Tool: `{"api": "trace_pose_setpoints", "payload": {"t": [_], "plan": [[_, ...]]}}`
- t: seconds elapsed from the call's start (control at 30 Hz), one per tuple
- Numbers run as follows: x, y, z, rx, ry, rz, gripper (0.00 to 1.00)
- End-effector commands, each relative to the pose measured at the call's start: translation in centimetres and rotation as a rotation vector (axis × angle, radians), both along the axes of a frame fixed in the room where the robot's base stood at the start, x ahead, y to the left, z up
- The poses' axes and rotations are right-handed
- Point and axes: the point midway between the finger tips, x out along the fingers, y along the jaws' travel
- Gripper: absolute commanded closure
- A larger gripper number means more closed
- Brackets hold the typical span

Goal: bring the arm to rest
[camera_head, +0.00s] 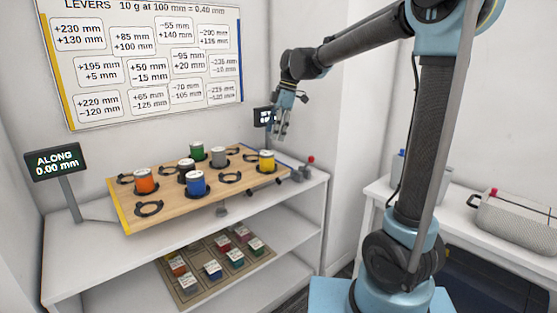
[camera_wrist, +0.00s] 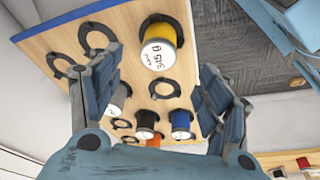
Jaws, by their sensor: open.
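My gripper (camera_head: 280,124) is open and empty, held above the right back part of the wooden board on the shelf top. In the wrist view its two fingers (camera_wrist: 155,95) stand wide apart, with the board (camera_wrist: 190,75) beyond them. The yellow weight (camera_head: 266,161) stands in a black ring at the board's right and shows large in the wrist view (camera_wrist: 160,45). My arm (camera_head: 365,40) reaches from the base at the right, up and over to the left.
Orange (camera_head: 144,180), green (camera_head: 197,150), blue (camera_head: 196,184), grey and black weights stand on the board among empty rings. A display (camera_head: 55,162) stands left; another is behind my gripper. A lower shelf holds a tray (camera_head: 190,290) of labelled blocks. A side bench (camera_head: 460,215) is at right.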

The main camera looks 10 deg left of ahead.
Motion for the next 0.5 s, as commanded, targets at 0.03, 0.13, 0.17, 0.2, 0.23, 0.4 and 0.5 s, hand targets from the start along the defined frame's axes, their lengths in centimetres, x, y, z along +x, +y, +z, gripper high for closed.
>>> {"api": "trace_pose_setpoints", "payload": {"t": [0.03,0.13,0.17,0.2,0.23,0.4,0.5], "plan": [[-0.2,-0.7,0.0,-0.003,0.001,-0.021,0.29],[-0.8,-2.9,-0.1,-0.014,0.003,-0.096,0.29],[-1.0,-3.8,-0.1,-0.018,0.005,-0.13,0.29],[-1.4,-5.1,-0.2,-0.024,0.008,-0.177,0.29],[-1.8,-6.2,-0.4,-0.029,0.009,-0.216,0.29],[-3.9,-11.8,-1.2,-0.054,0.016,-0.439,0.29],[-5.4,-14.9,-2.0,-0.066,0.021,-0.569,0.29]]}}
